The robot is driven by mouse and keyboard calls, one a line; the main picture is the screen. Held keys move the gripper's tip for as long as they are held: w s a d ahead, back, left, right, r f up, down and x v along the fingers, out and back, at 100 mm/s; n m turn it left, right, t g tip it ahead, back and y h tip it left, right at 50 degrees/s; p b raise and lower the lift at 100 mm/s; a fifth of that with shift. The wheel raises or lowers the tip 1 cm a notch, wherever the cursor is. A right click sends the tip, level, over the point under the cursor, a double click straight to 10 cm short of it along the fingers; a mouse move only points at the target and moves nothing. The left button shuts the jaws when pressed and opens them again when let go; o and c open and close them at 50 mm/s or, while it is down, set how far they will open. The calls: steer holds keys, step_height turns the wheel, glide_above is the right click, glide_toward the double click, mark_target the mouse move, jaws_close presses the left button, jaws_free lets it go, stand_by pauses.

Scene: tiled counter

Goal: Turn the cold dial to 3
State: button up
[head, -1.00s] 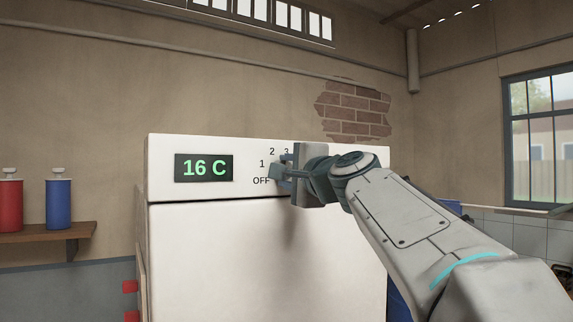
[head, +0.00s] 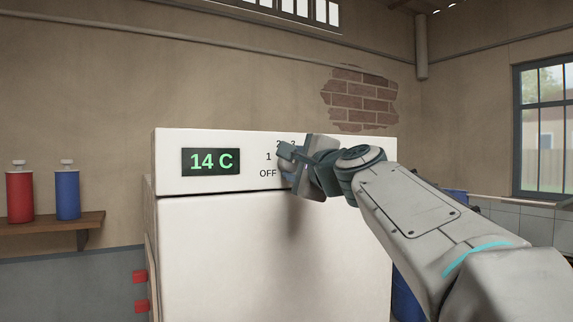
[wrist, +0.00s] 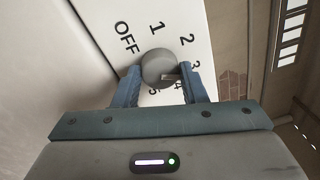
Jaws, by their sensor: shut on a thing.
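The cold dial (wrist: 157,62) is a round grey knob on the white front panel, ringed by the marks OFF, 1, 2, 3, 4 and 5 in the wrist view. A small pale mark shows on its lower right side, towards 3 and 4; I cannot tell exactly which it points at. My gripper (wrist: 160,70) has its two blue-grey fingers on opposite sides of the dial, shut on it. In the head view my gripper (head: 285,156) is tilted and hides the dial and most of the marks. The green display (head: 211,161) reads 14 C.
The white fridge-like unit (head: 270,260) stands in front of me. At the left, a red bottle (head: 20,195) and a blue bottle (head: 67,194) stand on a wooden shelf (head: 45,224). A window (head: 545,130) is at the right.

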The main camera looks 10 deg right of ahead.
steer(key=o, duration=1)
steer(key=shift+f, duration=0.1)
steer(key=shift+s, duration=0.1)
steer(key=b+v, duration=0.2)
steer(key=v, duration=1.1)
steer(key=shift+s+d, duration=0.15)
steer(key=shift+s, duration=0.2)
